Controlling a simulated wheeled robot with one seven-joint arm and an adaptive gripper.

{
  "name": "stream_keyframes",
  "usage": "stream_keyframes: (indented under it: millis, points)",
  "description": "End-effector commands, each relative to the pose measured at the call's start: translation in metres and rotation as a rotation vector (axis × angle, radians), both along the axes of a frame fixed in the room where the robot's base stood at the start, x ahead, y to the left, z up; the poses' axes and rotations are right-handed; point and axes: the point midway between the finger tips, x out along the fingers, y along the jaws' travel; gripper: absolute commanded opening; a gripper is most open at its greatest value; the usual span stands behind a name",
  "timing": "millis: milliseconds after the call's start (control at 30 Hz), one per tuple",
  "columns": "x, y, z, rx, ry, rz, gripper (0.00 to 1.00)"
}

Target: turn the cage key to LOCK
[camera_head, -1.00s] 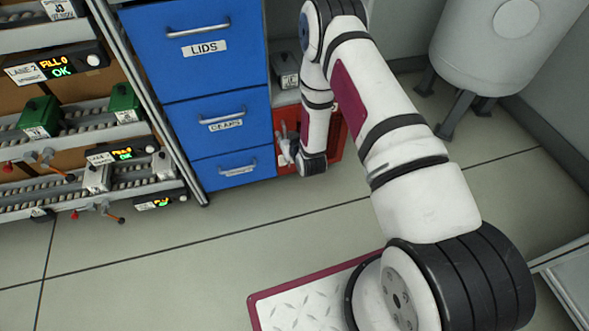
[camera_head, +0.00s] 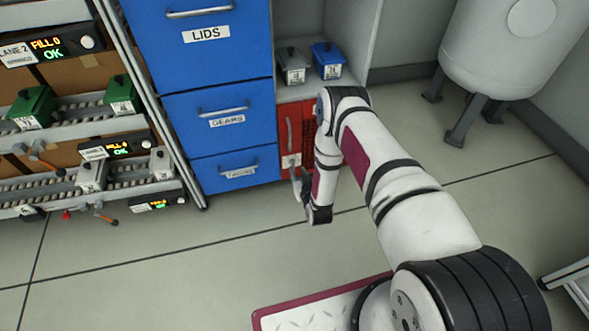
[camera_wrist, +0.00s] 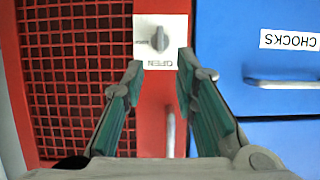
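The cage key (camera_wrist: 158,39) is a grey knob on a white plate (camera_wrist: 143,56) on the red cage door. In the wrist view, which is upside down, the word OPEN reads on the plate beside the knob. The other markings are too small to read. My gripper (camera_wrist: 159,66) is open and empty, its teal-padded fingers apart on either side of the plate's lower part in that view. The knob lies just beyond the fingertips, between their lines, and I see no contact. In the head view my gripper (camera_head: 298,186) is beside the low red cage (camera_head: 295,121).
A vertical grey handle (camera_wrist: 170,135) stands on the cage door between my fingers in the wrist view. Blue drawers (camera_head: 215,80) adjoin the cage at left. A shelf above it holds a grey box (camera_head: 291,66) and a blue box (camera_head: 328,60). The floor in front is clear.

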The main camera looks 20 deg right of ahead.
Motion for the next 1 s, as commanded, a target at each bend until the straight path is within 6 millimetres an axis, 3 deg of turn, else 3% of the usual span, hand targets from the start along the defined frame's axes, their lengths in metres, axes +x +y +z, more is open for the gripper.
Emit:
stream_keyframes:
  millis: [100, 333, 800, 900, 1000]
  points:
    - [0.022, 0.000, -0.012, 0.000, -0.003, -0.001, 0.27]
    - [0.052, 0.000, -0.023, 0.000, -0.001, -0.001, 0.27]
    - [0.063, 0.000, -0.026, 0.000, 0.001, 0.000, 0.27]
    - [0.063, 0.000, -0.026, 0.000, 0.001, 0.000, 0.04]
    - [0.063, 0.000, -0.026, 0.000, 0.001, 0.000, 0.00]
